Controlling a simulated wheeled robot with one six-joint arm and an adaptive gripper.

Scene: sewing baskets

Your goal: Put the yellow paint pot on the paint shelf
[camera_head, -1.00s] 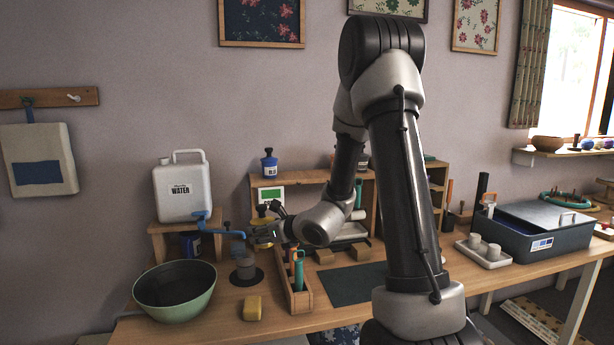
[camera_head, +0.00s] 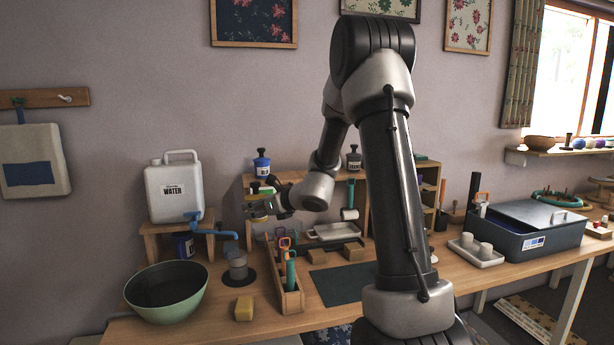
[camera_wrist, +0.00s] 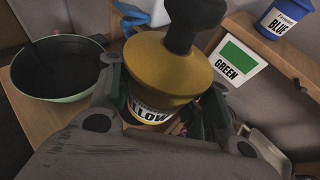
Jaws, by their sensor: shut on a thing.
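The yellow paint pot (camera_wrist: 165,70) fills the middle of the wrist view, with a wide yellow lid, a dark knob and a partly hidden yellow label. My gripper (camera_head: 268,203) is shut on it, with a finger on each side of the pot. In the head view, the small pot (camera_head: 257,206) is held in the air before the left part of the wooden paint shelf (camera_head: 312,177). A blue pot (camera_head: 262,163) stands on the shelf top; it also shows in the wrist view (camera_wrist: 284,18). A green label card (camera_wrist: 238,59) is on the shelf front.
A water container (camera_head: 173,190) with a blue tap stands on a wooden stand at left. Below are a green bowl (camera_head: 166,312), a grey cup (camera_head: 238,268), a yellow block (camera_head: 244,308) and a wooden tool tray (camera_head: 291,298). A grey pot (camera_head: 354,158) stands farther right on the shelf.

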